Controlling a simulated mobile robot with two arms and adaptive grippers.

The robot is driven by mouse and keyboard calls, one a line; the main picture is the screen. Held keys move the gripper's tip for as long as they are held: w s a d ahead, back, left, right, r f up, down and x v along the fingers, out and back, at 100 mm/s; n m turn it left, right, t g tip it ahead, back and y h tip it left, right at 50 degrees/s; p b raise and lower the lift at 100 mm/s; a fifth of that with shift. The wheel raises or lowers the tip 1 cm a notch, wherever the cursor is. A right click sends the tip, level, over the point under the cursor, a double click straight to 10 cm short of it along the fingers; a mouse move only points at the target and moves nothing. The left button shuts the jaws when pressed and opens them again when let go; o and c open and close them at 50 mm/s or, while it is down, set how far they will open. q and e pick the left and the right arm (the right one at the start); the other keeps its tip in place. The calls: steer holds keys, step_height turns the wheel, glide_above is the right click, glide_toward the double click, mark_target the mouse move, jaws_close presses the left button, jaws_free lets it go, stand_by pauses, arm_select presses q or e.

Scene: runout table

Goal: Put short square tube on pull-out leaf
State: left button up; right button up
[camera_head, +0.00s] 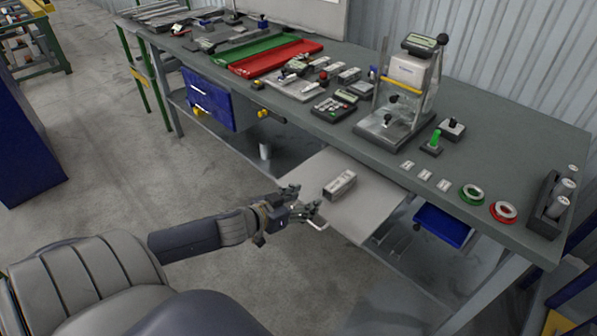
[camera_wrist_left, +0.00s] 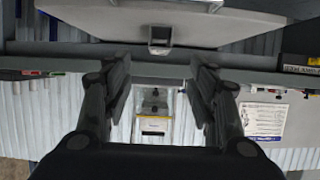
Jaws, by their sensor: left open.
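The short square tube (camera_head: 340,185) is a small light-grey piece lying on the pull-out leaf (camera_head: 366,212), the pale board drawn out from under the workbench. My left gripper (camera_head: 302,199) is open and empty beside the leaf's near left edge, apart from the tube and to its left. In the left wrist view, the open fingers (camera_wrist_left: 160,72) frame the middle. There the tube (camera_wrist_left: 159,47) shows its square end, beyond the fingertips, on the leaf (camera_wrist_left: 110,24). My right gripper is out of view.
The workbench (camera_head: 520,140) stands above and behind the leaf, with a glass-fronted device (camera_head: 404,85), a red tray (camera_head: 275,57) and small parts on top. A blue drawer (camera_head: 443,225) hangs right of the leaf. A lower shelf (camera_head: 285,135) lies below. The leaf around the tube is bare.

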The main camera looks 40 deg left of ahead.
arm_select(q)
steer(key=shift+s+r, duration=0.3)
steer(key=shift+s, duration=0.3)
steer(key=s+a+f+n+g+y, duration=0.1)
steer(key=s+a+f+g, duration=0.2)
steer(key=f, duration=0.7)
steer(key=s+a+f+g+y, duration=0.1)
steer(key=s+a+f+y, duration=0.3)
steer(key=f, duration=0.6)
steer(key=s+d+f+g+h, duration=0.2)
steer(key=s+d+f, duration=0.1)
steer(key=s+f, duration=0.8)
steer(key=s+d+f+m+g+h, duration=0.1)
steer(key=s+d+f+g, duration=0.2)
steer(key=s+d+f, duration=0.5)
steer(key=s+d+f+m+g, duration=0.1)
steer(key=s+d+f+g, duration=0.2)
steer(key=s+d+f, duration=0.6)
steer(key=s+d, duration=0.1)
steer(key=s, duration=0.5)
steer(key=shift+d+m+h, duration=0.3)
steer(key=shift+h, duration=0.1)
steer(key=shift+s, duration=0.1)
